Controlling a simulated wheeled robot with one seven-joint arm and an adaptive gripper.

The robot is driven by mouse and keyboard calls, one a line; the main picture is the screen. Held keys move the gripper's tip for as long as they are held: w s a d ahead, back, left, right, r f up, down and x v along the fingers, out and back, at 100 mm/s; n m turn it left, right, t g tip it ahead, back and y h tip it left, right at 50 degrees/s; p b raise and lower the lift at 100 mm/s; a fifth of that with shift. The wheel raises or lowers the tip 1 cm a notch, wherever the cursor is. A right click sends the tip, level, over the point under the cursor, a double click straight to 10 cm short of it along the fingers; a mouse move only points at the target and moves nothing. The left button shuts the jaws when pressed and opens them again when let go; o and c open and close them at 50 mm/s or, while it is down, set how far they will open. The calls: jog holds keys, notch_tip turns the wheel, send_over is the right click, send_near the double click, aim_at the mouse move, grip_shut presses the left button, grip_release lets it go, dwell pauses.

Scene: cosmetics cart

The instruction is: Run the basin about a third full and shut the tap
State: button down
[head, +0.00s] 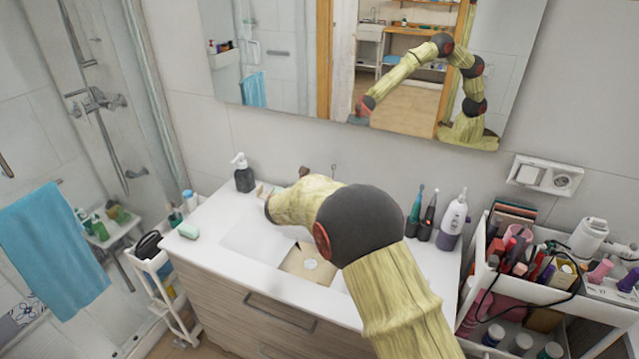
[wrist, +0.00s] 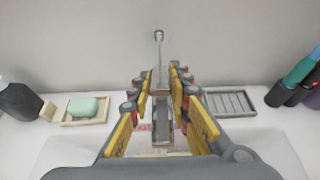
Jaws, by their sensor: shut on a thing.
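The grey metal tap (wrist: 161,128) stands at the middle of the wrist view, with a thin upright lever (wrist: 159,42) rising behind it. My gripper (wrist: 159,77) is shut on the tap, its yellow and grey fingers on either side of it; exactly which part they hold is hard to see. The white basin (head: 247,237) is set in the counter in the head view, partly hidden by my arm. I cannot tell the water level or whether water is running.
A green soap bar (wrist: 83,107) in a dish lies left of the tap, and a grey ridged tray (wrist: 229,102) lies right. A dark soap dispenser (head: 243,174) and a white bottle (head: 453,222) stand on the counter. A crowded cosmetics cart (head: 528,308) stands at right.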

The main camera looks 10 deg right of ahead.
jog(key=c, duration=1.6)
grip_release()
jog(key=shift+c, duration=0.2)
jog(key=v, duration=1.2)
